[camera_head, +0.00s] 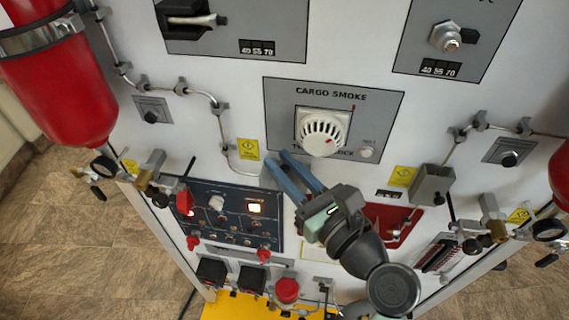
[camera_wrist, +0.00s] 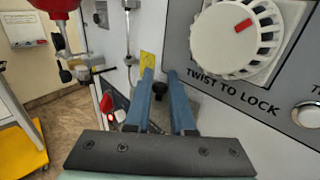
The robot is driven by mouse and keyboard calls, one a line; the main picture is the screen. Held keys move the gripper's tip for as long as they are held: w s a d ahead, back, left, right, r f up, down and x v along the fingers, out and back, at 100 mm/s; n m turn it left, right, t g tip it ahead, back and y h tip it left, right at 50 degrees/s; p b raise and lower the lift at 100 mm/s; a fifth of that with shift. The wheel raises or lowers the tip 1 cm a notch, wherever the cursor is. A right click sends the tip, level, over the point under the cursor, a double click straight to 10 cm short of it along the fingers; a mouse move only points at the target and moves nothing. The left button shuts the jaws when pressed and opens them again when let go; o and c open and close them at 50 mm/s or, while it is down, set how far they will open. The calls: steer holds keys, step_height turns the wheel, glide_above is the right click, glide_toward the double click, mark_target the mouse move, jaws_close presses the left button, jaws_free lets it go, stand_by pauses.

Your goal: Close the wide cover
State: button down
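I cannot tell for sure which part is the wide cover. On the dark switch panel (camera_head: 235,232), a red part (camera_head: 184,202) at the left end has a dark bar standing up beside it; this may be a raised cover. A red part (camera_wrist: 118,114) also shows low left of the fingers in the wrist view, partly hidden. My gripper (camera_head: 278,166) has two blue fingers, apart and with nothing seen between them. It is in front of the white wall, above the right end of the switch panel and below left of the smoke dial. The gripper fingertips (camera_wrist: 160,73) show a gap.
The CARGO SMOKE panel (camera_head: 275,97) has a white dial (camera_head: 322,134) close to my fingers, also large in the wrist view (camera_wrist: 236,38). Red cylinders (camera_head: 62,85) hang at both sides. Pipes, levers and knobs stick out. A red panel (camera_head: 398,222) lies partly behind my wrist.

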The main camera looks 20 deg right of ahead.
steer(key=shift+f+b, duration=0.15)
steer(key=shift+b, duration=0.15)
steer(key=f+b, duration=0.1)
steer(key=b, duration=0.2)
steer(key=shift+s+a+n+t, duration=0.1)
steer(key=shift+s+n+t, duration=0.05)
steer(key=shift+n+t, duration=0.25)
steer(key=n+t+b, duration=0.1)
steer(key=b, duration=0.2)
steer(key=f+n+y+b, duration=0.1)
steer(key=b, duration=0.3)
steer(key=shift+s+a+f+t, duration=0.1)
steer(key=shift+s+a+t, duration=0.1)
steer(key=shift+s+t, duration=0.15)
step_height(320, 180, down, 4)
steer(key=n+y+b, duration=0.4)
steer(key=n+b, duration=0.1)
steer(key=b, duration=0.4)
steer(key=n+y+b, duration=0.5)
steer(key=n+b, duration=0.1)
steer(key=b, duration=0.4)
steer(key=n+y+b, duration=0.4)
steer(key=n+b, duration=0.2)
steer(key=b, duration=0.4)
steer(key=shift+f, duration=0.1)
steer(key=shift+n+g+y+b, duration=0.45)
steer(key=shift+n+y, duration=0.15)
steer(key=shift+n, duration=0.1)
